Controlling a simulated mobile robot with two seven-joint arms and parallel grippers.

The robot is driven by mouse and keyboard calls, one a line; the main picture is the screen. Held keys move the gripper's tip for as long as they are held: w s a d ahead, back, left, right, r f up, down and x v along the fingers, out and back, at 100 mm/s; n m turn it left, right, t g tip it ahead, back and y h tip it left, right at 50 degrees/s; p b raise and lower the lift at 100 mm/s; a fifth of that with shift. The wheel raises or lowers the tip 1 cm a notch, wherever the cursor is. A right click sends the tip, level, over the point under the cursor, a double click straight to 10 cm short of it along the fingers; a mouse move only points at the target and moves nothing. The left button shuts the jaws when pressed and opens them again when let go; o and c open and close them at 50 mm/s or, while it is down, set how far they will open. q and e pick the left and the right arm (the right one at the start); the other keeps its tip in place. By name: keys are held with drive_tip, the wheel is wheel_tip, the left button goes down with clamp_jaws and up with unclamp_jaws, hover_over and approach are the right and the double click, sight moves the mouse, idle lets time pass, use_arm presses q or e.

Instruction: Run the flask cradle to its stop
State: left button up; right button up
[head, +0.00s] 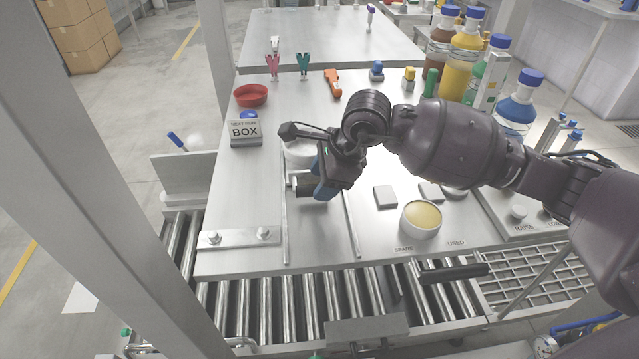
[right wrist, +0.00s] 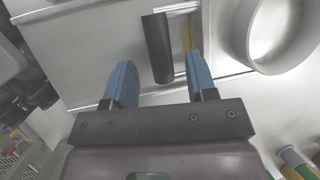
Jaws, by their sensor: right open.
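The flask cradle is a round, pale metal cup (head: 299,152) with a dark bar handle (head: 305,188) on its near side, set between two thin rails on the steel table. In the right wrist view, the cup (right wrist: 238,40) is at the upper right and the black handle (right wrist: 157,45) is at the upper middle. My right gripper (head: 325,186) is at the handle, open and empty, and its arm hides part of the cradle. In the wrist view its blue fingers (right wrist: 160,75) flank the handle's near end; I cannot tell the depth between them. My left gripper is not in view.
A bolted metal plate (head: 240,238) lies at the table's front left. A BOX sign block (head: 246,132) and red dish (head: 251,95) stand left of the rails. A yellow-topped round tin (head: 421,219) stands right. Capped bottles (head: 458,72) crowd the back right. Rollers (head: 300,305) run in front.

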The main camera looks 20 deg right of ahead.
drive_tip(key=p+v, duration=0.1)
drive_tip(key=v, duration=0.7)
drive_tip(key=shift+r, duration=0.25)
drive_tip(key=shift+s, duration=0.1)
drive_tip(key=shift+s, duration=0.1)
